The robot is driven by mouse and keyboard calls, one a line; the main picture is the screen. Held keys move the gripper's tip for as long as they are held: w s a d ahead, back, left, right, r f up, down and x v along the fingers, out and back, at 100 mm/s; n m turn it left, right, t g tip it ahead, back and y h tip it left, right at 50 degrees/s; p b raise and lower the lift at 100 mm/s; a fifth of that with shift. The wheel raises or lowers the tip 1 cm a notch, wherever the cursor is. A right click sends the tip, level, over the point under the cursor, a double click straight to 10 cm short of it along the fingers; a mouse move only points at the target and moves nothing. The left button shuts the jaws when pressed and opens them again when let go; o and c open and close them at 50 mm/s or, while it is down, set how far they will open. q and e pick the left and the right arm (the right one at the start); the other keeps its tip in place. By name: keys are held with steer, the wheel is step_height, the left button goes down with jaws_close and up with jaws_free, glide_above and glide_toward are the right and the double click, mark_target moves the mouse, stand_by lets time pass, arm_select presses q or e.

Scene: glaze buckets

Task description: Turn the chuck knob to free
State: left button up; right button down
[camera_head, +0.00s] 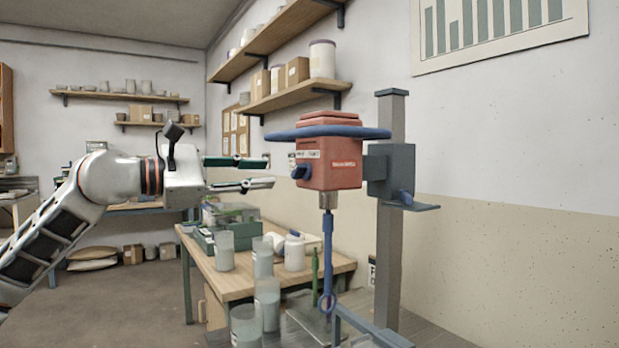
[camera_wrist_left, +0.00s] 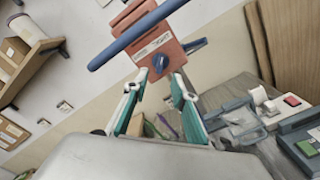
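A red mixer head (camera_head: 330,165) hangs on a grey column, with a blue bar across its upper part. A small blue knob (camera_head: 301,173) sits on its left side, below a white label that is too small to read. My left gripper (camera_head: 270,173) is open and empty, its two green-padded fingers pointing at the knob from the left with a short gap. In the left wrist view the knob (camera_wrist_left: 160,64) lies just beyond the space between the fingertips (camera_wrist_left: 157,80). Its exact setting cannot be read. My right gripper is not in view.
A grey column (camera_head: 390,230) stands right of the head. A blue shaft (camera_head: 327,250) hangs below it. A wooden table (camera_head: 235,283) holds several pale containers, a white jar (camera_head: 294,254) and a green box. Shelves line the walls. The air around the left gripper looks clear.

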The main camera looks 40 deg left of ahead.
mark_target(294, 172)
arm_select(q)
steer(key=shift+w+d+r+p, duration=0.2)
steer(key=shift+w+d+p, duration=0.1)
steer(key=shift+w+p, duration=0.15)
steer(key=shift+w+d+r+p, duration=0.15)
steer(key=shift+w+d+p, duration=0.15)
steer(key=shift+w, duration=0.2)
steer(key=p+x, duration=0.1)
steer(key=x, duration=0.3)
steer(key=shift+w+a+f, duration=0.1)
steer(key=shift+f, duration=0.1)
steer(key=shift+w+d+f, duration=0.15)
steer(key=shift+w+d, duration=0.1)
steer(key=shift+w, duration=0.3)
jaws_close()
